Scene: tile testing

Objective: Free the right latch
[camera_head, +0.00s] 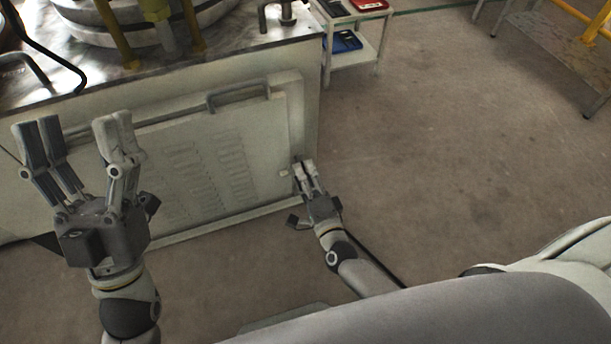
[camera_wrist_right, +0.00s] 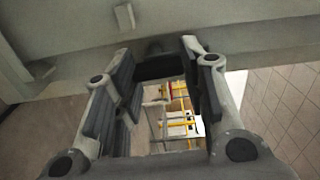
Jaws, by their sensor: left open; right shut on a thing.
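A pale vented panel (camera_head: 215,155) with a bar handle (camera_head: 238,95) along its top covers the front of the machine. My right gripper (camera_head: 303,165) is at the panel's lower right edge. In the right wrist view its fingers (camera_wrist_right: 158,62) are shut on a dark piece, which I take to be the right latch (camera_wrist_right: 160,70); the fingers hide much of it. A small pale tab (camera_head: 284,172) sits on the panel just left of that gripper, and shows above the fingers in the wrist view (camera_wrist_right: 124,16). My left gripper (camera_head: 82,145) is open and empty in front of the panel's left part.
The machine's metal top (camera_head: 235,35) carries round vessels and pipes. A white cart (camera_head: 350,50) with red and blue trays stands behind it. A metal table (camera_head: 560,40) is at the far right. The floor (camera_head: 450,140) right of the machine is clear.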

